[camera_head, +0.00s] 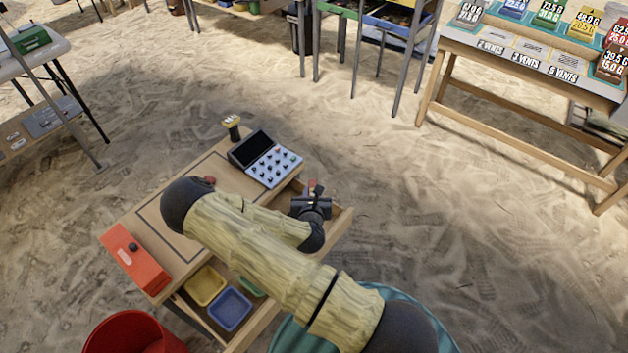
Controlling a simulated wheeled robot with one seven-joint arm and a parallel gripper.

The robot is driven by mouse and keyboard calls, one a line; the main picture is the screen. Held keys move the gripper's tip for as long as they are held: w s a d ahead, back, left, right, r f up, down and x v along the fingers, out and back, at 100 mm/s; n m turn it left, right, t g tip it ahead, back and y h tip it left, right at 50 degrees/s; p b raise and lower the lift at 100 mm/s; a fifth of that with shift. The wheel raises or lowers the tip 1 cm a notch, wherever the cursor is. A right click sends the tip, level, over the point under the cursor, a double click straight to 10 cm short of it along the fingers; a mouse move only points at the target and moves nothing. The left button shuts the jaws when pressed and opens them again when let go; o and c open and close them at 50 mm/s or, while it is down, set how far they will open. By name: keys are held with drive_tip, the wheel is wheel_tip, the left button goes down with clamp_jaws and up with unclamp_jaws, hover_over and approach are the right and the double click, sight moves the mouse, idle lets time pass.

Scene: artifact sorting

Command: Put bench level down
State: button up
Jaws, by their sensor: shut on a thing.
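My gripper (313,205) is over the right end of the small wooden bench (190,185), above or close to an open drawer (338,228). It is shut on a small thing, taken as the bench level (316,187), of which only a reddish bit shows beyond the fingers. The gripper and my arm hide the rest of it. I cannot tell whether it touches the bench or drawer.
A dark-screened device with buttons (275,165), a brush-like thing (232,126) and an orange-red box (135,258) stand on the bench. The drawer holds yellow (205,286) and blue (230,308) trays. A red bucket (120,335) stands front left. My arm covers much of the bench.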

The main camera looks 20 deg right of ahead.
drive_tip(key=shift+s+a+r+n+y+p, duration=0.15)
drive_tip(key=shift+s+r+n+y+p, duration=0.4)
drive_tip(key=shift+p, duration=0.25)
drive_tip(key=s+n+y+p, duration=0.1)
drive_tip(key=s+p, duration=0.1)
drive_tip(key=s+a+n+y+p, duration=0.1)
drive_tip(key=s+p, duration=0.1)
drive_tip(key=p, duration=0.1)
drive_tip(key=shift+t+y+p, duration=0.3)
drive_tip(key=shift+y, duration=0.05)
drive_tip(key=shift+s+n+p, duration=0.25)
drive_tip(key=shift+s+p, duration=0.05)
drive_tip(key=shift+s, duration=0.05)
drive_tip(key=shift+s+a+f, duration=0.1)
drive_tip(key=shift+s+f, duration=0.05)
drive_tip(key=shift+f, duration=0.15)
